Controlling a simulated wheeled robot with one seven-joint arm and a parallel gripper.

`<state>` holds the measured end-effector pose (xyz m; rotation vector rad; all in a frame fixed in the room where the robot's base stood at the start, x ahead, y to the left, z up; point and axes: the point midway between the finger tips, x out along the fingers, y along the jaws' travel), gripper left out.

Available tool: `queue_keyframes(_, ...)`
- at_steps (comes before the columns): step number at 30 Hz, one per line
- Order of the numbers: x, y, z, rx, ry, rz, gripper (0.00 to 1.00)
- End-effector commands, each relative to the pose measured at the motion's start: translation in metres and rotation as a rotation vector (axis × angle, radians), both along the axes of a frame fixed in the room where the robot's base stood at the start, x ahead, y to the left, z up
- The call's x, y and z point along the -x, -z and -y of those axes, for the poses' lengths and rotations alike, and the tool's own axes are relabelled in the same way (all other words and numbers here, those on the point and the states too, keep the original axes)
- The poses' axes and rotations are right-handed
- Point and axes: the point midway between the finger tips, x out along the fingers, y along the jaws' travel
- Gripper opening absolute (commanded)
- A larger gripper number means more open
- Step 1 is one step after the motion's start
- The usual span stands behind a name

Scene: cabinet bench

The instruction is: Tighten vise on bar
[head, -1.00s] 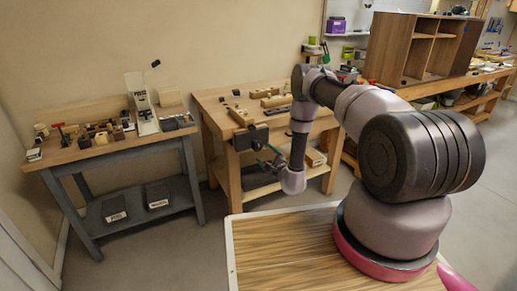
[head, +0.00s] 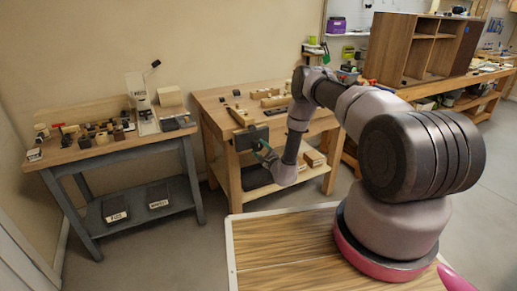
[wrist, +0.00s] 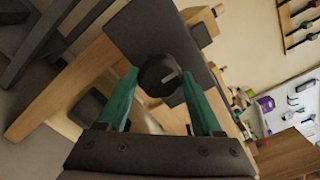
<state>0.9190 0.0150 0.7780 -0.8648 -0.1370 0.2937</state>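The vise (head: 252,137) is a dark block on the front of the middle wooden bench. In the wrist view its dark front plate (wrist: 150,30) fills the upper middle, with a round dark screw head (wrist: 158,76) below. My gripper (wrist: 160,73) is open, with one green finger on each side of the screw head; I cannot tell whether they touch it. In the head view my gripper (head: 264,150) is just in front of the vise. A light wooden bar (head: 240,117) lies behind the vise; whether the jaws touch it is hidden.
A grey bench (head: 110,152) with small blocks and tools stands at the left. The middle bench (head: 233,180) has wood pieces on top and a lower shelf. A wooden cabinet (head: 420,50) stands at the back right. Floor is clear between the benches and my base.

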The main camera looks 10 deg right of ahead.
Motion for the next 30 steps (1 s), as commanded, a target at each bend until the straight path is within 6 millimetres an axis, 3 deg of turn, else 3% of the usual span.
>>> queue_keyframes(5, 0.0001, 0.0003, 0.0011, -0.031, 0.002, -0.011, 0.19)
queue_keyframes(12, -0.0007, 0.0006, 0.0013, -0.306, 0.004, -0.100, 0.19)
queue_keyframes(23, -0.0005, 0.0009, 0.0006, -0.364, 0.001, -0.120, 0.18)
queue_keyframes(30, -0.0014, 0.0009, 0.0004, -0.633, 0.001, -0.207, 0.18)
